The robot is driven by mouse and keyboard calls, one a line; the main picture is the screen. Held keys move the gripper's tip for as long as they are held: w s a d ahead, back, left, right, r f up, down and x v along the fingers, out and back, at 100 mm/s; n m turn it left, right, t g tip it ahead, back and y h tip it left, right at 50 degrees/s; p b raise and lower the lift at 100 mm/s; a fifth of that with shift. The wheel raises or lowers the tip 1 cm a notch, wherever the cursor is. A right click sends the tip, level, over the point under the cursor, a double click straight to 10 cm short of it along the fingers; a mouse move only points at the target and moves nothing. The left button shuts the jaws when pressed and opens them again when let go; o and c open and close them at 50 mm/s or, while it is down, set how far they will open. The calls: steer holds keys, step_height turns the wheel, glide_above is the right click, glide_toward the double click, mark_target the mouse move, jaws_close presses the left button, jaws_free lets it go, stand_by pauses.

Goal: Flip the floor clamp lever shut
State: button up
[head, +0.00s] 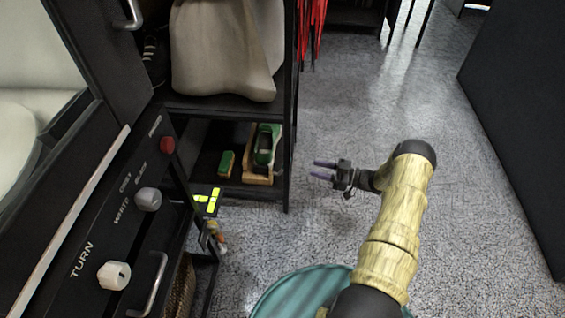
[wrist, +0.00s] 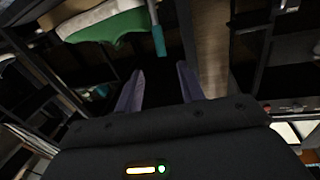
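My gripper (head: 324,170) is open and empty, held out over the floor to the right of the low shelf. In the wrist view its two purple-grey fingers (wrist: 159,83) stand apart with nothing between them. I cannot clearly make out the floor clamp or its lever. A small object with an orange tip (head: 217,240) is low beside the machine, left of my gripper; I cannot tell what it is. In the wrist view a teal, handle-like piece (wrist: 157,36) is beyond the fingers, by a green and white object (wrist: 110,27).
The shelf's lower level holds a green brush (head: 227,163) and a green item on a wooden base (head: 258,178). A black machine with knobs (head: 114,275) is at left. A teal ribbed container (head: 300,292) is in front. The speckled floor (head: 350,90) is mostly clear.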

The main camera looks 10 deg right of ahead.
steer(key=b+x, duration=0.5)
steer(key=x, duration=0.8)
steer(key=shift+a+f, duration=0.15)
steer(key=shift+w+a, duration=0.15)
steer(key=shift+a, duration=0.15)
jaws_close()
